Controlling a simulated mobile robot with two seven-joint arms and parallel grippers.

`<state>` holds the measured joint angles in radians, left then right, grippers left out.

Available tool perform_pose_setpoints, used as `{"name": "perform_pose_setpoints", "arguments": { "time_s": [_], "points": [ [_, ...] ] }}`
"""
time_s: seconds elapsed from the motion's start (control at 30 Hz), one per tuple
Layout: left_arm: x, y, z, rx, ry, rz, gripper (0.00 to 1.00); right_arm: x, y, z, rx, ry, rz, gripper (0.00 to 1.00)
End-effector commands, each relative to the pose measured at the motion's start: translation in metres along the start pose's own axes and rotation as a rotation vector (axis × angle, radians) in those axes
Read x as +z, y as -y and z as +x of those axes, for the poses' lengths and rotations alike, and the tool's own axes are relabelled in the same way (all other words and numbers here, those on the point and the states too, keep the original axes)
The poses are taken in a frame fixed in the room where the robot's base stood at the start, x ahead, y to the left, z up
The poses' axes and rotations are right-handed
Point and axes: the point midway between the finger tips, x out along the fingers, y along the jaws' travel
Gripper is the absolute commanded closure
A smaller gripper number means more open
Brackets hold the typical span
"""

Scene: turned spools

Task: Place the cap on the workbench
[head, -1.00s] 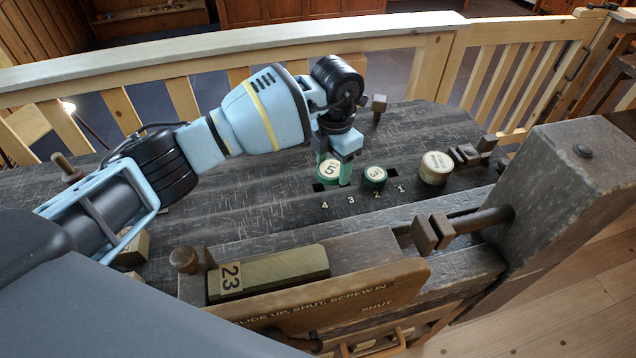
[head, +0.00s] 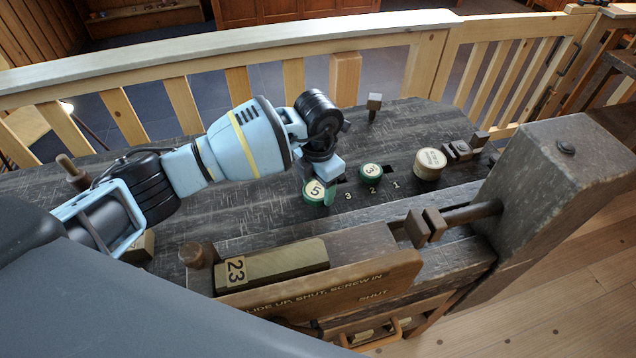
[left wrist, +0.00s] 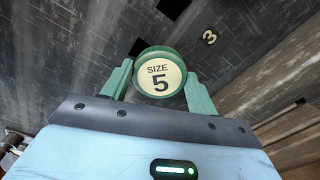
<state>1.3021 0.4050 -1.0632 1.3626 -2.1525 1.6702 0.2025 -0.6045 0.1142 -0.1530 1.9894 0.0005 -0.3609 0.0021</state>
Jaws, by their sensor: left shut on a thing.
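The green cap (head: 314,190) has a cream top marked "SIZE 5". My left gripper (head: 323,191) is shut on it, with one green finger on each side, over the dark workbench (head: 262,205). The cap (left wrist: 160,78) faces the camera in the left wrist view, between the gripper's fingers (left wrist: 160,92). The cap is left of the painted number 3; the spot left of that number is covered. I cannot tell whether the cap touches the bench top. My right gripper is not in view.
A smaller green cap marked 3 (head: 370,171) and a cream round lid (head: 430,160) stand to the right. Dark square holes (left wrist: 137,45) open in the bench. A wooden block marked 23 (head: 275,268) lies in front. Bare bench lies left of the cap.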

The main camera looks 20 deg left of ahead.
Motion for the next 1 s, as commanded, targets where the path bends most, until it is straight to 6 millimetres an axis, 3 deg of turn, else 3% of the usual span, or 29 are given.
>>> {"name": "perform_pose_setpoints", "arguments": {
  "time_s": [0.27,0.3,0.43,0.77,1.0],
  "points": [
    [0.000,0.000,0.003,0.000,0.000,0.000,0.63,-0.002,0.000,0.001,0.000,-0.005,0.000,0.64],
    [0.000,0.000,0.003,0.000,0.000,0.000,0.36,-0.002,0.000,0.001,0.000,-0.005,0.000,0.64],
    [0.000,0.000,0.002,0.000,0.000,0.000,0.19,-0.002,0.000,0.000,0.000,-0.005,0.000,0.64],
    [0.000,0.000,-0.001,0.001,0.001,0.000,0.19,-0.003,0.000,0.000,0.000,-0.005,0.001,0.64],
    [0.001,-0.001,-0.033,0.003,0.004,0.001,0.19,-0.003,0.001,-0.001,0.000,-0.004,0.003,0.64]
  ]
}}
